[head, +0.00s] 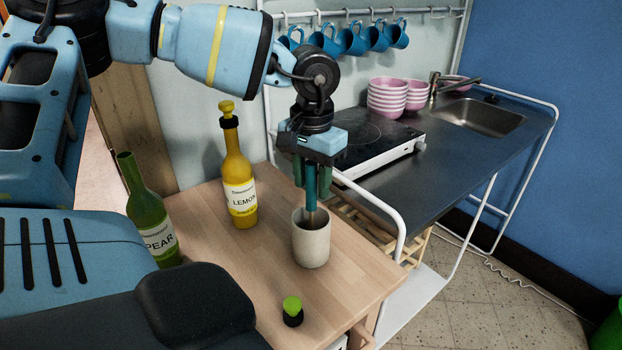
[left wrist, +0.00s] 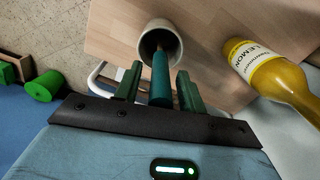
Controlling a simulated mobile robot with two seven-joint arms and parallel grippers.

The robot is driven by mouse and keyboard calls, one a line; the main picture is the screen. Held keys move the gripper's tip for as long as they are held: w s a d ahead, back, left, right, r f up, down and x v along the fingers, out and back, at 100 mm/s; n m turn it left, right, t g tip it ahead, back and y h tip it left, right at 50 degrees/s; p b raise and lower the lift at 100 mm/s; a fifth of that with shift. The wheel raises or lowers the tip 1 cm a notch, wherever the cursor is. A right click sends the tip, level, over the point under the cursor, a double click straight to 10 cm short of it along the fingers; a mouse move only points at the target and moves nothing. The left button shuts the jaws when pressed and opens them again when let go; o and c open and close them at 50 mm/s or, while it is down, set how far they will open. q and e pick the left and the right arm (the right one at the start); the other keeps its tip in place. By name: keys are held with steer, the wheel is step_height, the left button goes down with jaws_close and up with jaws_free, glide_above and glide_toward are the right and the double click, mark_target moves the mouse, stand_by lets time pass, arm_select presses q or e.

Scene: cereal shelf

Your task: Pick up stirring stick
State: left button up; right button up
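The stirring stick (head: 311,188) has a teal handle and stands upright in a beige cup (head: 311,246) on the wooden table. Its lower end is inside the cup. My left gripper (head: 312,190) points down above the cup, with its two green fingers on either side of the handle. In the left wrist view, the handle (left wrist: 160,80) lies between the fingers (left wrist: 158,88) with a small gap on each side, so the gripper is open around it. The cup (left wrist: 160,43) shows just beyond the fingertips. My right gripper is not in view.
A yellow lemon bottle (head: 239,180) and a green pear bottle (head: 152,220) stand left of the cup. A small black stopper with a green top (head: 292,311) is near the table's front. A hob (head: 370,140), pink bowls (head: 387,97) and a sink (head: 485,117) are behind right.

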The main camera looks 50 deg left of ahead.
arm_select(q)
jaws_close()
